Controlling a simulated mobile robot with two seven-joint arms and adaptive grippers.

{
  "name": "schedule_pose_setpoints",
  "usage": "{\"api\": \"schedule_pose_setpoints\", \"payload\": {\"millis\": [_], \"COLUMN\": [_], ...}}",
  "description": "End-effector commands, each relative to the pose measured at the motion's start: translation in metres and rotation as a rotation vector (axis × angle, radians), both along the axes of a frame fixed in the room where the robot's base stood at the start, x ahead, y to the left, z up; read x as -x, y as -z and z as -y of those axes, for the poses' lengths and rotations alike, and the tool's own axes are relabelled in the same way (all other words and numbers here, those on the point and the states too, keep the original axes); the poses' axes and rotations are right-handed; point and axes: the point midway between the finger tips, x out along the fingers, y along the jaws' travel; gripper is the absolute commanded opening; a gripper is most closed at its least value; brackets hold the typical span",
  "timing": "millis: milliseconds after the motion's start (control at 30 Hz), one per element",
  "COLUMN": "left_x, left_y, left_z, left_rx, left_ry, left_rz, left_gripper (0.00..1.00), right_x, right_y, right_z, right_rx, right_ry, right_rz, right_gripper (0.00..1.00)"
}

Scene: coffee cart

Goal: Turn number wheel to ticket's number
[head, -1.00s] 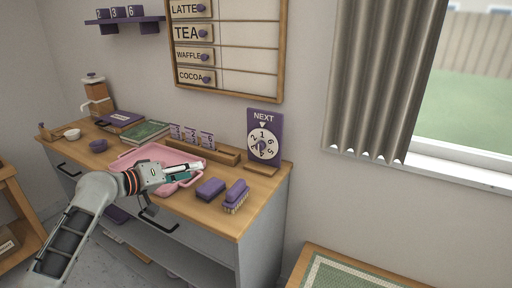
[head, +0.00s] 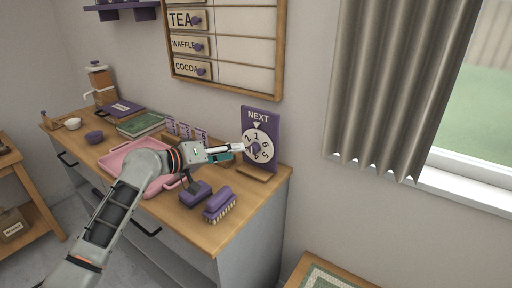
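The number wheel (head: 264,139) is a white disc on a purple NEXT board (head: 259,112) that stands upright on the counter. A white pointer sits above the disc, with the 1 nearest beneath it. My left gripper (head: 240,149) is just left of the disc, its tips close to the wheel's left edge and middle. Whether it touches, and whether its fingers are apart, I cannot tell. Several purple number tickets (head: 185,130) stand in a wooden rack left of the gripper; their digits are too small to read surely. My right gripper is not in view.
A purple block (head: 196,194) and a purple brush (head: 219,204) lie at the counter's front right. A pink tray (head: 118,158) is partly behind my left arm. A menu board (head: 245,50) hangs above. The counter's right end (head: 262,196) is clear.

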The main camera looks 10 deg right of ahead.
Motion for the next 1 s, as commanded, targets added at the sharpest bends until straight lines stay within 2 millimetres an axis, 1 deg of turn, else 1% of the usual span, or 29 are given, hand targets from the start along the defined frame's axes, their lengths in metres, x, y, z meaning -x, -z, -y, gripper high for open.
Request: {"api": "schedule_pose_setpoints", "payload": {"millis": [167, 400, 533, 733, 1000], "left_x": [-0.008, -0.025, -0.032, -0.037, -0.038], "left_y": [0.005, 0.016, 0.02, 0.021, 0.021], "left_z": [0.014, 0.044, 0.055, 0.064, 0.064], "left_rx": [0.002, 0.001, 0.001, 0.0, 0.0], "left_ry": [0.001, 0.001, 0.001, 0.0, -0.001], "left_rz": [-0.003, -0.003, -0.002, -0.001, 0.001], "left_gripper": [0.4, 0.4, 0.4, 0.4, 0.4], "right_x": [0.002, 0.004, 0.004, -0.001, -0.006], "right_y": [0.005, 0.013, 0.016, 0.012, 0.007], "right_z": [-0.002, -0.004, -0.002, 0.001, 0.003], "right_rx": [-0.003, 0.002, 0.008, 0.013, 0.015], "right_ry": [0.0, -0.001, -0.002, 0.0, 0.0], "right_rz": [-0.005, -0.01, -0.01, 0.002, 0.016], "right_gripper": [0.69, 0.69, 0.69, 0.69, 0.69]}}
